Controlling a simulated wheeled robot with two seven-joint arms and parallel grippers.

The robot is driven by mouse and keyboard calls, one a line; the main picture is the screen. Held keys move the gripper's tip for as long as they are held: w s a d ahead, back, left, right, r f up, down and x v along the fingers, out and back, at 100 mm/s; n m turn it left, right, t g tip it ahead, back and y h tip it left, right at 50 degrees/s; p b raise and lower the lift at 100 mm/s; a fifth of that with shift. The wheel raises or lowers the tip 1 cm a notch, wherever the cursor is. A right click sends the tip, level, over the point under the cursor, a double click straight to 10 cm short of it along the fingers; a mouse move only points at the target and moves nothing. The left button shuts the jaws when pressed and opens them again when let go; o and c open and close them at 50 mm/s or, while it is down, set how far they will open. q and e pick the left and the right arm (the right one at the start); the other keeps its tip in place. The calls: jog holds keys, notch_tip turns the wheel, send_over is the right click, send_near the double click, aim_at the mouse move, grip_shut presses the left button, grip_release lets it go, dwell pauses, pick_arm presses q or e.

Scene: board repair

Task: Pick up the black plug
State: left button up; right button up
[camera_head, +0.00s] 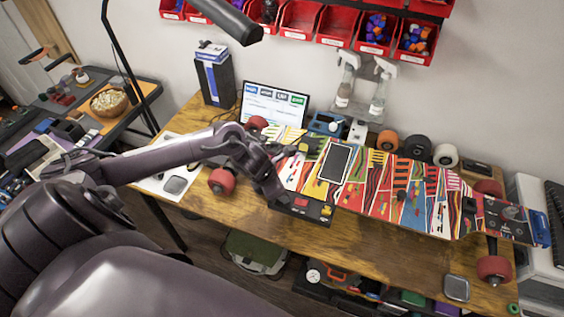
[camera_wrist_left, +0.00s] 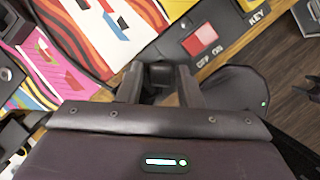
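My left gripper (camera_head: 272,195) points down at the left part of the colourful skateboard deck (camera_head: 385,190), beside a dark control box (camera_head: 308,207) with a red switch. In the left wrist view a small black block, which looks like the black plug (camera_wrist_left: 161,74), sits between the fingertips of my left gripper (camera_wrist_left: 160,82). The fingers stand apart on either side of it; I cannot tell whether they touch it. The control box (camera_wrist_left: 205,48) shows beyond the fingers, with its OFF/ON switch and a KEY label. In the head view the plug is hidden by the gripper. My right gripper is not in view.
The board lies across a wooden workbench (camera_head: 235,205), with red wheels (camera_head: 222,181) at its ends. A phone-like device (camera_head: 335,163) lies on the deck. Spray bottles (camera_head: 378,98), loose wheels and a screen (camera_head: 272,108) stand behind. A lamp (camera_head: 232,18) hangs above.

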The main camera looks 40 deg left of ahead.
pick_arm(q)
grip_shut()
jog(key=shift+r, duration=0.1)
notch_tip(320, 180, up, 10)
jog(key=b, duration=0.2)
dwell(0.4)
